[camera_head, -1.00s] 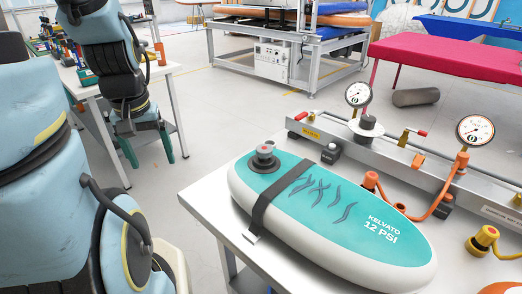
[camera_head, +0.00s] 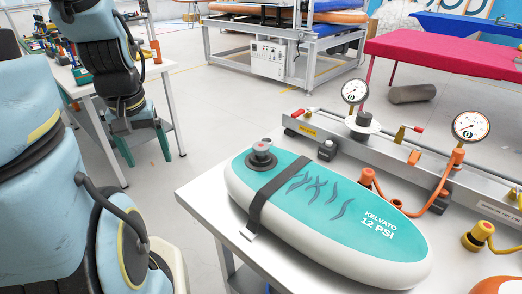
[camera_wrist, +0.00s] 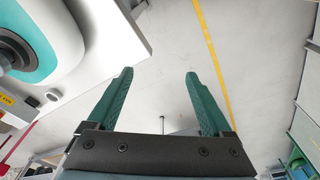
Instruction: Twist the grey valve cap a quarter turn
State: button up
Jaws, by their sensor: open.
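The grey valve cap (camera_head: 261,151), with a red spot on top, sits on the far left end of the teal and white inflatable board (camera_head: 330,204). A dark strap (camera_head: 262,200) runs across the board beside it. The board lies on a white table (camera_head: 205,190). My gripper (camera_head: 144,153) has green fingers and hangs to the left of the table, well apart from the cap. In the wrist view my gripper (camera_wrist: 158,85) is open with nothing between its fingers. The valve (camera_wrist: 12,52) shows partly there, at the upper left, cut by the frame edge.
A metal rail with gauges (camera_head: 471,126) and an orange hose (camera_head: 440,195) runs behind the board. Another table with tools (camera_head: 88,78) stands behind my arm. Open floor (camera_head: 210,115) lies between the tables.

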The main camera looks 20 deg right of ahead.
jog(key=w+d+r+n, duration=0.1)
jog(key=d+r+n, duration=0.15)
jog(key=d, duration=0.35)
jog(key=w+d+r+n, duration=0.1)
jog(key=d+n, duration=0.3)
jog(key=d, duration=0.2)
jog(key=n+g, duration=0.2)
jog(key=n, duration=0.5)
send_near(261, 145)
jog(key=shift+m, duration=0.25)
notch_tip(261, 145, down, 10)
jog(key=shift+s+d+f+p, duration=0.1)
jog(key=shift+s+p, duration=0.05)
jog(key=shift+p, duration=1.05)
jog(key=shift+c, duration=0.3)
grip_shut()
jog(key=c, duration=0.6)
grip_release()
grip_shut()
jog(key=m+p, duration=0.1)
jog(key=m, duration=0.1)
jog(key=shift+m, duration=1.5)
